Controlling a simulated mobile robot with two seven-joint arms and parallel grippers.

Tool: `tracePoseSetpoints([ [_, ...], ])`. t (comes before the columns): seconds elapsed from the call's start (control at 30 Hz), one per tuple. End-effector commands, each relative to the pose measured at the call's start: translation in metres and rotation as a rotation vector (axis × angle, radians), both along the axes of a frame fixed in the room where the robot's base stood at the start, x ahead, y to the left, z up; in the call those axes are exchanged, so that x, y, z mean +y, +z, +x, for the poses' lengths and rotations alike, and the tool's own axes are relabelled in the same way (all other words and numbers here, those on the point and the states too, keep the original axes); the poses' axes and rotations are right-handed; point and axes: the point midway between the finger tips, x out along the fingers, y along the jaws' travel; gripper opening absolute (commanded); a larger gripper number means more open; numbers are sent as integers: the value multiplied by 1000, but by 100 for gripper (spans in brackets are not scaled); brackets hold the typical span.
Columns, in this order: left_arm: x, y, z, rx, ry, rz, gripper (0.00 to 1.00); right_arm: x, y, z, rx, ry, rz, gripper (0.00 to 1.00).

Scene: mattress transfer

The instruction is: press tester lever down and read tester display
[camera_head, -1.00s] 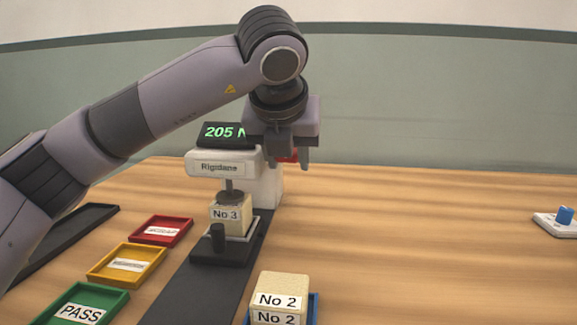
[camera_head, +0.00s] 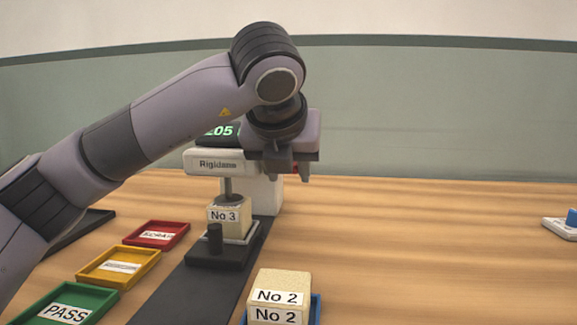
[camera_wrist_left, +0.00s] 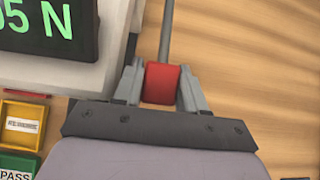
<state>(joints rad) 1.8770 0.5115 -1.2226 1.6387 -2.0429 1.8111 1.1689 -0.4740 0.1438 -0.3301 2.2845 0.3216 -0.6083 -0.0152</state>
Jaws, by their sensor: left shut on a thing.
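The tester (camera_head: 266,192) stands at the back of a dark strip. Its display (camera_head: 222,131) is partly covered by my arm in the head view; green digits "05" show. In the left wrist view the display (camera_wrist_left: 50,25) reads "05 N", cut off at the left edge. A block labelled No 3 (camera_head: 230,215) sits on the tester's plate under the press rod. My left gripper (camera_head: 293,168) is at the tester's right side. In the left wrist view its fingers (camera_wrist_left: 161,78) are shut on the lever's red knob (camera_wrist_left: 161,84), with the grey lever rod beyond. My right gripper is out of view.
Red (camera_head: 157,246), yellow (camera_head: 117,281) and green (camera_head: 25,317) trays lie left of the strip; the green one is labelled PASS. A block labelled No 2 (camera_head: 280,283) sits in a blue tray in front. A white item with a blue part (camera_head: 563,228) lies far right. The table between is clear.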

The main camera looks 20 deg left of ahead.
Motion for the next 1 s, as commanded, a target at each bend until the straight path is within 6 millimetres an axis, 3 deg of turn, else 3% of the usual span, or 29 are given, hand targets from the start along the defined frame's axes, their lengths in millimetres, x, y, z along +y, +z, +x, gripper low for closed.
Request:
tracePoseSetpoints([
  [0.03,-1,-14,-2,37,-3,13,0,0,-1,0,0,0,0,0],
  [0.7,-2,-14,-2,37,-6,14,0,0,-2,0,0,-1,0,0],
  [0.73,-2,-14,-2,36,-6,13,50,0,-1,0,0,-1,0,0],
  [0.77,-2,-14,-2,36,-6,13,60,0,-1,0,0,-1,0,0],
  [1.0,0,-9,-1,26,-2,8,62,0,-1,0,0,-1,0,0],
])
